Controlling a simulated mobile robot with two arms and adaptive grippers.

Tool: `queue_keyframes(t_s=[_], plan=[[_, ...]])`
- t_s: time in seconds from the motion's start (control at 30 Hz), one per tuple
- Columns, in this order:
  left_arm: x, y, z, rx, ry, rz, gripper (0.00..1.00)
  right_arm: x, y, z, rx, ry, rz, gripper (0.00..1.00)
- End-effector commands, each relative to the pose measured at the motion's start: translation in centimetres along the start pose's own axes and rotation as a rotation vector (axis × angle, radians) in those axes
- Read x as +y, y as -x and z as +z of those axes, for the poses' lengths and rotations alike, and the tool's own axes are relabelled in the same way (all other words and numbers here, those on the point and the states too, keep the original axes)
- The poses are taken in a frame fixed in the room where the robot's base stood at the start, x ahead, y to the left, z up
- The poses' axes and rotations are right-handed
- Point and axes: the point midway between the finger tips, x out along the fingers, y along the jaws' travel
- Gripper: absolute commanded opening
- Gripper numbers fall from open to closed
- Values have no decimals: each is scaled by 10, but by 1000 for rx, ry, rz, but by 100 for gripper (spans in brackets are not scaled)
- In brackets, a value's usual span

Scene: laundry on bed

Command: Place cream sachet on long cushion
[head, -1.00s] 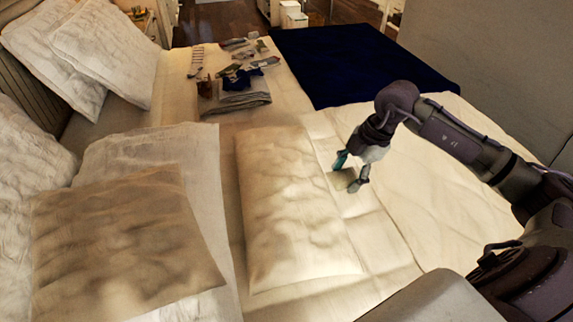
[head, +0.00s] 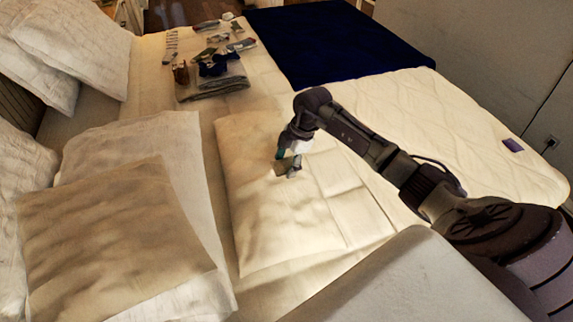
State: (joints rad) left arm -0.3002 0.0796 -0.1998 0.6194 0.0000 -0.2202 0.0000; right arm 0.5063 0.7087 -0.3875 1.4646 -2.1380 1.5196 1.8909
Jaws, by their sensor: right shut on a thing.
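The long cushion (head: 272,222) lies on the bed in the middle of the head view, cream and rectangular. My right gripper (head: 288,166) is over the upper right part of this cushion, fingers pointing down. It is shut on the cream sachet (head: 281,168), a small flat tan-grey piece partly hidden by the fingers. I cannot tell whether the sachet touches the cushion or is just above it. My left gripper is not in view.
A brown square cushion (head: 115,240) and white pillows (head: 75,45) lie to the left. Folded grey cloth (head: 212,89) with small items stands at the back. A dark blue blanket (head: 325,45) covers the far bed. A small purple item (head: 513,145) lies at the right edge.

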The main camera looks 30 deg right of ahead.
Motion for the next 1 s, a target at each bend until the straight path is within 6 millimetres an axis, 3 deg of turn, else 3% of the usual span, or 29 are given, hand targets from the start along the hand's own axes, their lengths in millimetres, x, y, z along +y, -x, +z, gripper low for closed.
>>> queue_keyframes(t_s=[0.13,0.57,0.6,0.73,1.0], plan=[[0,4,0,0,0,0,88,-3,-17,4,2,-1,-1,37],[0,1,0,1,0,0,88,-4,-23,6,1,0,0,37],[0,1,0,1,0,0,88,-3,-23,6,1,0,1,66],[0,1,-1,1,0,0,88,-4,-22,6,1,0,0,87],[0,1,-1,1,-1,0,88,-3,-22,6,1,0,0,87]])
